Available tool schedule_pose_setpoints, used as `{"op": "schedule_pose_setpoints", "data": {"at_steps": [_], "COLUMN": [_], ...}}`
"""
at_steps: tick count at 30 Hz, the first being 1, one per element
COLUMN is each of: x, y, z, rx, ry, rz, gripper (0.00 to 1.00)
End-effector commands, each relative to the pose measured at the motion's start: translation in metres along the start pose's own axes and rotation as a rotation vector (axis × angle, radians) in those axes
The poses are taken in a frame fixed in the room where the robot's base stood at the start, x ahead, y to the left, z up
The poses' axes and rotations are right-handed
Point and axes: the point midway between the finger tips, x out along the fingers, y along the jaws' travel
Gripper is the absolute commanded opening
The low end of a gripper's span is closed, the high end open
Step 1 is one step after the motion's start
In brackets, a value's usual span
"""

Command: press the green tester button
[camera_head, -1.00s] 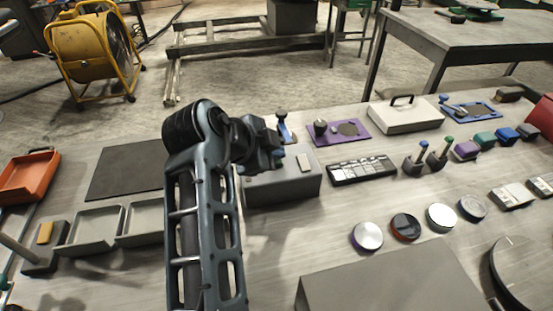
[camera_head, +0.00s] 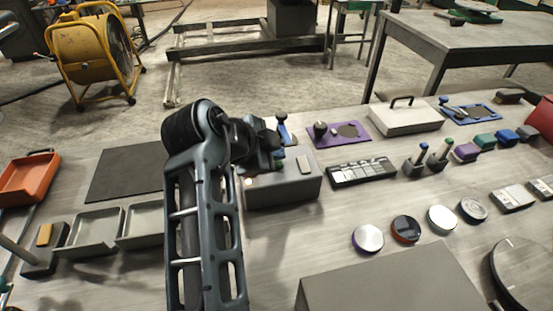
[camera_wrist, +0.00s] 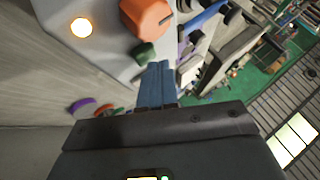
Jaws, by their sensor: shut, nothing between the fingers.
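The grey tester box (camera_head: 290,190) stands on the table just right of my arm in the head view. In the wrist view its face (camera_wrist: 110,50) carries an orange knob (camera_wrist: 146,14), a glowing round lamp (camera_wrist: 81,27) and the green button (camera_wrist: 146,54). My gripper (camera_wrist: 157,68) is shut and empty, with its blue-grey fingertips right beside the green button. I cannot tell whether they touch it. In the head view my gripper (camera_head: 276,160) is at the box, and my wrist hides the button.
A purple plate (camera_head: 355,138), a black tray of light pieces (camera_head: 361,172) and a white case (camera_head: 405,118) lie behind and right of the box. Grey bins (camera_head: 97,232) are at left. A grey panel (camera_head: 390,285) is in front.

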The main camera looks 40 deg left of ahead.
Motion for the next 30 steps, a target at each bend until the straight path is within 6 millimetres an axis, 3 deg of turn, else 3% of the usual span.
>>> {"op": "schedule_pose_setpoints", "data": {"at_steps": [17,30], "x": [-0.009,-0.035], "y": [-0.007,-0.026], "z": [-0.006,-0.025], "rx": [0.0,0.001], "ry": [0.0,0.0], "rz": [-0.002,-0.003], "gripper": [0.0,0.0]}}
